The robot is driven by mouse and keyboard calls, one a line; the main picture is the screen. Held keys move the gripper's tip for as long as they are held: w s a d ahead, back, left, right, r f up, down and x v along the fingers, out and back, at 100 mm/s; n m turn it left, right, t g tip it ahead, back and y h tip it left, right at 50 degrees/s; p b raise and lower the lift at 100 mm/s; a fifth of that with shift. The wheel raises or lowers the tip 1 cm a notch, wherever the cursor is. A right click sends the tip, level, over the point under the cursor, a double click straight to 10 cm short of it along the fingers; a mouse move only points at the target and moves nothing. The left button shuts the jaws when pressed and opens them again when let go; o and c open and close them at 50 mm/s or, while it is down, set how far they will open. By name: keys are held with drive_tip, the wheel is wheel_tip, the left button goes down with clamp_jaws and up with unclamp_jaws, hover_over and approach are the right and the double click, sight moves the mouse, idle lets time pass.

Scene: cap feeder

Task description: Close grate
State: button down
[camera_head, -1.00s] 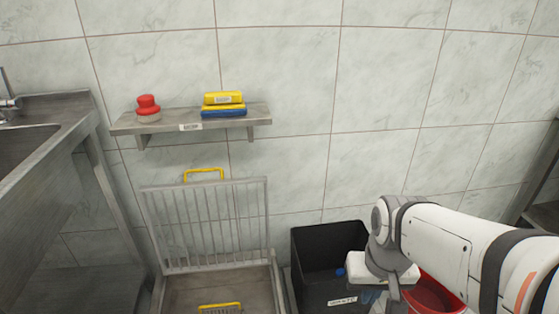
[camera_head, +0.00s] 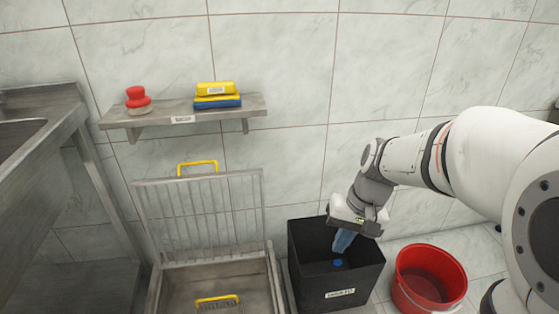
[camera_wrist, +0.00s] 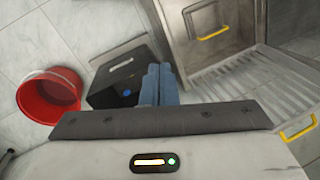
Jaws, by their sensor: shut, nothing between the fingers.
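The grate (camera_head: 203,217) stands raised and open, upright against the tiled wall, with a yellow handle (camera_head: 198,166) on its top edge. Below it is the metal basin (camera_head: 262,300), with a second yellow handle (camera_head: 218,300) inside. In the wrist view the grate (camera_wrist: 222,92) lies at the right and its yellow handle (camera_wrist: 299,130) is near the right edge. My gripper (camera_head: 342,243) is over the black bin, to the right of the grate and apart from it. Its blue fingers (camera_wrist: 158,84) are together and empty.
A black bin (camera_head: 336,298) with a small blue item (camera_head: 338,263) inside stands right of the basin. A red bucket (camera_head: 428,279) stands further right. A wall shelf (camera_head: 183,115) holds a red-and-white item (camera_head: 138,100) and yellow-and-blue items (camera_head: 218,95). A metal sink counter (camera_head: 45,150) is at the left.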

drive_tip(key=w+a+f+y, duration=0.3)
drive_tip(key=w+f+y, duration=0.1)
drive_tip(key=w, duration=0.6)
drive_tip(key=w+a+f+m+y, duration=0.1)
drive_tip(key=w+a+f+y, duration=0.25)
drive_tip(key=w, duration=0.65)
drive_tip(key=w+a+f+y, duration=0.3)
drive_tip(key=w+a+f, duration=0.15)
drive_tip(key=w, duration=0.45)
drive_tip(key=w+d+f+t+y, duration=0.15)
drive_tip(key=w+f+y, duration=0.25)
drive_tip(key=w+f, duration=0.4)
drive_tip(key=a+f+b, duration=0.1)
drive_tip(key=a+b, duration=0.2)
drive_tip(key=a, duration=0.8)
drive_tip(key=shift+m+t, duration=0.35)
drive_tip(key=shift+m, duration=0.15)
drive_tip(key=shift+s+d+r, duration=0.1)
drive_tip(key=shift+s+d, duration=0.15)
drive_tip(key=shift+s, duration=0.4)
drive_tip(key=shift+s+d+r, duration=0.1)
drive_tip(key=shift+s+d, duration=0.2)
drive_tip(key=shift+s, duration=0.4)
drive_tip(key=shift+s+d+r, duration=0.1)
drive_tip(key=shift+s+d, duration=0.15)
drive_tip(key=shift+s, duration=0.4)
drive_tip(key=shift+f, duration=0.1)
